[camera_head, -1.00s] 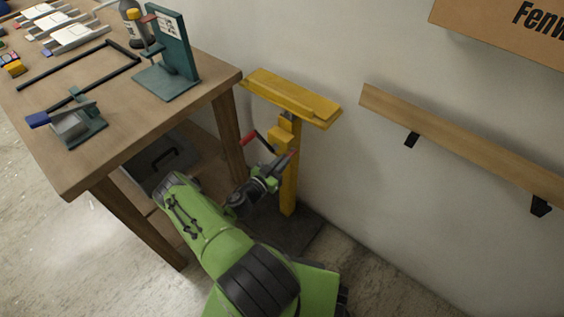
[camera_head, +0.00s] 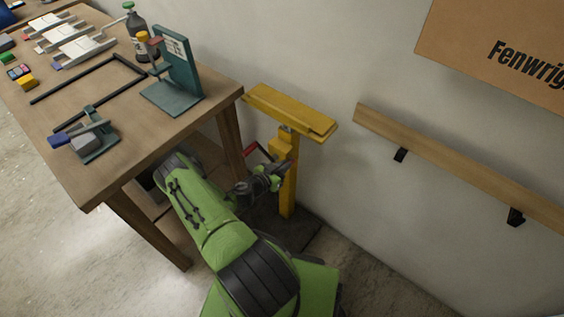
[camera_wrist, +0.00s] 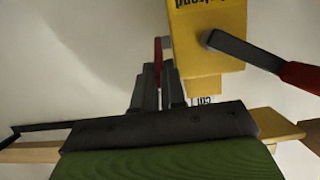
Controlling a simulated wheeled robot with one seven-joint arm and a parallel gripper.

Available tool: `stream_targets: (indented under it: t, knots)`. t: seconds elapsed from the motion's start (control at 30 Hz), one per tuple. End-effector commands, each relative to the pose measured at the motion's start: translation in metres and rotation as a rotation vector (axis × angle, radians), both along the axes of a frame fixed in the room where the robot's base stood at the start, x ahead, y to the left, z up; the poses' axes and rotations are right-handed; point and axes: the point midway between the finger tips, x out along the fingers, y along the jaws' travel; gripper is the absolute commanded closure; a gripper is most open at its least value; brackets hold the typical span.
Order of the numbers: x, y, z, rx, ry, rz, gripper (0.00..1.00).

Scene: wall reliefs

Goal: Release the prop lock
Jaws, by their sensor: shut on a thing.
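The yellow prop (camera_head: 286,190) stands upright by the wall, with a flat yellow top (camera_head: 292,112). Its yellow block (camera_wrist: 210,35) fills the upper middle of the wrist view. A dark crank arm (camera_wrist: 245,50) with a red handle (camera_wrist: 302,76) comes off that block; the red handle also shows in the head view (camera_head: 251,149). My gripper (camera_wrist: 158,85) is shut on a narrow red lever (camera_wrist: 158,50) beside the block, apparently the prop lock. The fingers hide the lever's lower part. In the head view my gripper (camera_head: 280,169) is at the post, below the top.
A wooden workbench (camera_head: 110,165) stands left of the prop, its leg (camera_head: 230,145) close to my arm. A teal stand (camera_head: 178,80) is near its corner. A wooden rail (camera_head: 450,160) on black brackets runs along the wall at right, below a cardboard box (camera_head: 500,50).

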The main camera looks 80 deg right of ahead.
Motion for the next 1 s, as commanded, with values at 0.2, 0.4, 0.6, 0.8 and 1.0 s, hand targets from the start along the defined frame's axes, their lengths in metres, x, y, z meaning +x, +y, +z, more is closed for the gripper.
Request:
stream_targets:
  t: [0.2, 0.4, 0.6, 0.8, 1.0]
  knots:
    - [-0.0011, -0.0019, 0.0053, 0.058, -0.027, 0.001, 1.00]
    - [-0.0009, -0.0021, 0.0037, 0.059, -0.026, 0.001, 1.00]
    - [-0.0009, -0.0021, 0.0037, 0.058, -0.025, 0.001, 0.70]
    - [-0.0010, -0.0021, 0.0038, 0.058, -0.025, 0.001, 0.64]
    - [0.0034, 0.0061, 0.0078, 0.059, -0.024, 0.004, 0.64]
